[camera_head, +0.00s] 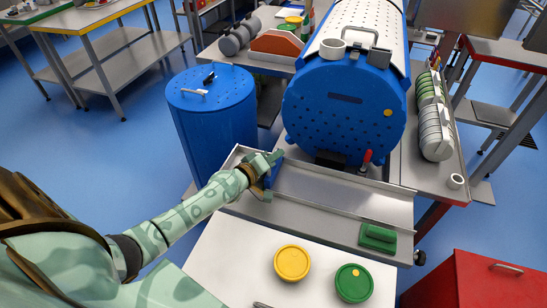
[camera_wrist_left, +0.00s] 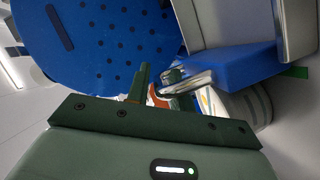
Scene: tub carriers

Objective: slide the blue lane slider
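The blue lane slider (camera_head: 273,173) is at the left end of the long metal tray (camera_head: 325,190), partly hidden by my left gripper. In the left wrist view it is a blue block (camera_wrist_left: 235,66) right of the fingers, with a grey metal piece at its near end. My left gripper (camera_head: 270,174) is at the slider, its two fingers apart. In the wrist view the fingers (camera_wrist_left: 158,88) show a gap with orange and white behind it. Whether they touch the slider I cannot tell. My right gripper is out of view.
A green slider (camera_head: 378,237) sits at the tray's right front. A big blue perforated drum (camera_head: 340,125) stands behind the tray, with a red-handled lever (camera_head: 367,158). A blue bin (camera_head: 213,115) stands left. Yellow (camera_head: 292,263) and green (camera_head: 354,283) lids lie on the white front surface.

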